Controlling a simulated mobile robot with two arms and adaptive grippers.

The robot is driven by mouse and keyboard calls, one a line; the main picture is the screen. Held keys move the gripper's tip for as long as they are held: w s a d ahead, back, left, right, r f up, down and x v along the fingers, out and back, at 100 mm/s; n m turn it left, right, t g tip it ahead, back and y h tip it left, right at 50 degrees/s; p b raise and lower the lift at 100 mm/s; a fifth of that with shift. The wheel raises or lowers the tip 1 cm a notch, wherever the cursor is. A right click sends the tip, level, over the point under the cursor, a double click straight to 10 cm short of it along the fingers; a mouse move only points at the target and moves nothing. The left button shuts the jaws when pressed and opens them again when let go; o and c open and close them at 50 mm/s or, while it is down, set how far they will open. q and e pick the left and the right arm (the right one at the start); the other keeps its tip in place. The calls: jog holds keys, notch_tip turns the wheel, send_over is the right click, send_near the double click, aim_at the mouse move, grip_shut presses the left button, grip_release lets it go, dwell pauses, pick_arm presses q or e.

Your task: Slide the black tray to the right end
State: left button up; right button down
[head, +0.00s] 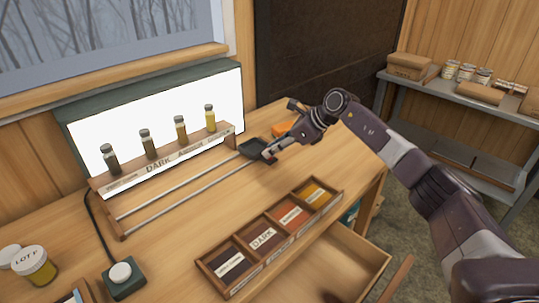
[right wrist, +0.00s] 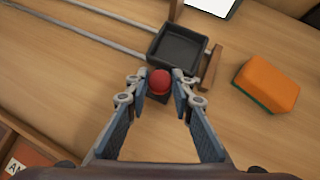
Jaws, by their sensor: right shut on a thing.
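The black tray (head: 252,150) sits on two metal rails (head: 185,190) in front of the lit panel, at the right end of the rails. In the right wrist view the tray (right wrist: 178,46) is empty and lies close beside the wooden end block (right wrist: 213,68). A red knob (right wrist: 159,82) stands on the tray's near side. My right gripper (head: 270,153) is at the tray's near edge. In the right wrist view its fingers (right wrist: 159,85) are closed around the red knob. My left gripper is not in view.
An orange sponge (right wrist: 268,81) lies right of the tray; it also shows behind my gripper in the head view (head: 283,129). Several sample bottles stand on a shelf (head: 165,158) behind the rails. A divided wooden box (head: 270,237) and an open drawer (head: 335,265) are nearer.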

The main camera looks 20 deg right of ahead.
jog(key=shift+d, duration=0.3)
jog(key=shift+w+r, duration=0.1)
jog(key=c, duration=1.7)
grip_release()
jog(key=shift+d, duration=0.1)
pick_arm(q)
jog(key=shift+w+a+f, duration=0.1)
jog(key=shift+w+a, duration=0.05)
pick_arm(e)
jog(key=v, duration=1.2)
